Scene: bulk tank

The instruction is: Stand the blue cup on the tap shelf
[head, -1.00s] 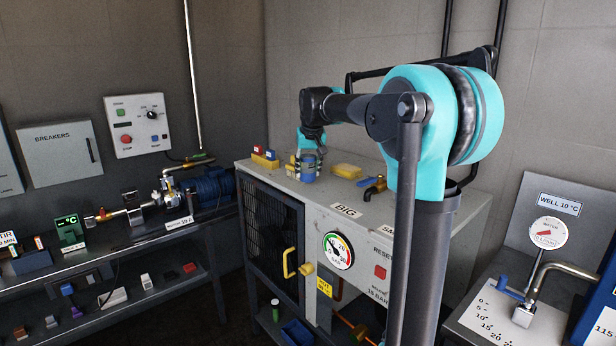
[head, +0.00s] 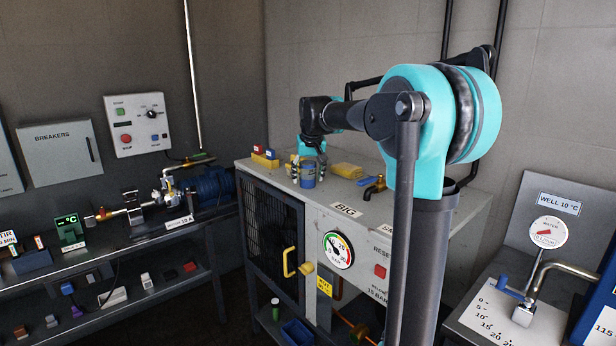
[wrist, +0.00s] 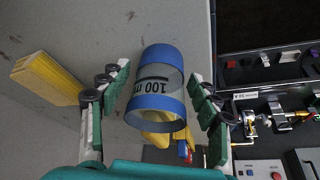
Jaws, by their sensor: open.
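The blue cup (head: 308,178) has blue bands, a pale middle and a "100 m…" mark. In the wrist view the cup (wrist: 158,112) lies between the two green fingers of my gripper (wrist: 158,85), with narrow gaps on both sides. My gripper (head: 308,166) is open around the cup. A brass tap (head: 374,188) sits on the same cabinet top to the right of the cup. I cannot tell which surface is the tap shelf, as none is labelled so.
A yellow block (head: 347,171) lies right of the cup; yellow, red and blue blocks (head: 265,156) lie left. The cabinet front carries a gauge (head: 338,250) and yellow handle (head: 298,264). A bench with a well panel (head: 545,233) stands at right, a pump bench (head: 130,238) at left.

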